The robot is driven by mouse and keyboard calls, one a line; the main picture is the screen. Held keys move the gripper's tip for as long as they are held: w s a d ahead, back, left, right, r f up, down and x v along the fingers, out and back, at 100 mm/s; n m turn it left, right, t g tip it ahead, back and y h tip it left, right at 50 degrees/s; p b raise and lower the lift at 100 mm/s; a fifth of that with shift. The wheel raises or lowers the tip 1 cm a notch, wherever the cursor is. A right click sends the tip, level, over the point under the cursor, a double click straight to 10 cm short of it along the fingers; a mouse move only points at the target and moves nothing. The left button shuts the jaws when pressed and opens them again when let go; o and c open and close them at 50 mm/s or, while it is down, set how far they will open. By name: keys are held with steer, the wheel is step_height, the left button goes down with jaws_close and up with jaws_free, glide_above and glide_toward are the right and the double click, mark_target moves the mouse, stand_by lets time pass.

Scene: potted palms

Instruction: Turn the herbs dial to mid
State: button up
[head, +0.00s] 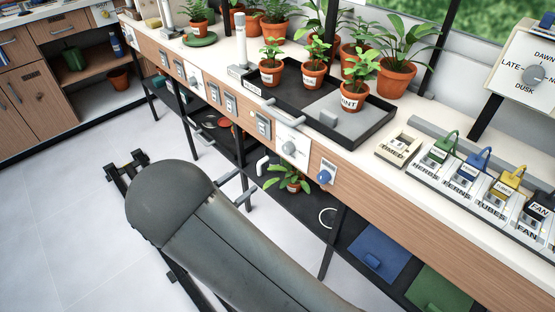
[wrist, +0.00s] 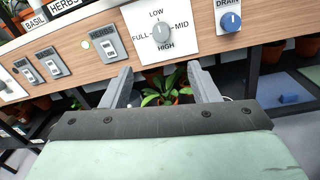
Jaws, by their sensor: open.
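The dial (wrist: 163,33) is a grey knob on a white plate (wrist: 183,43) fixed to the wooden bench front. Its plate reads LOW at top, MID at right, HIGH at bottom and FULL at left. I cannot clearly tell which mark the knob points to. The dial also shows in the head view (head: 289,149). My gripper (wrist: 161,82) is open and empty, its two fingers apart, below the dial in the wrist view and not touching it. In the head view my gripper (head: 237,188) is partly hidden by my arm, out in front of the bench.
A HERBS switch (wrist: 109,45) is left of the dial and a blue DRAIN knob (wrist: 231,22) is right of it. A potted plant (head: 290,179) stands on the lower shelf behind my gripper. Potted herbs stand on a black tray (head: 372,134) above. The floor in front is clear.

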mark_target(286, 150)
steer(key=b+x, duration=0.1)
steer(key=x, duration=1.6)
steer(key=shift+s, duration=0.1)
steer(key=shift+c, duration=0.3)
steer(key=c, duration=0.9)
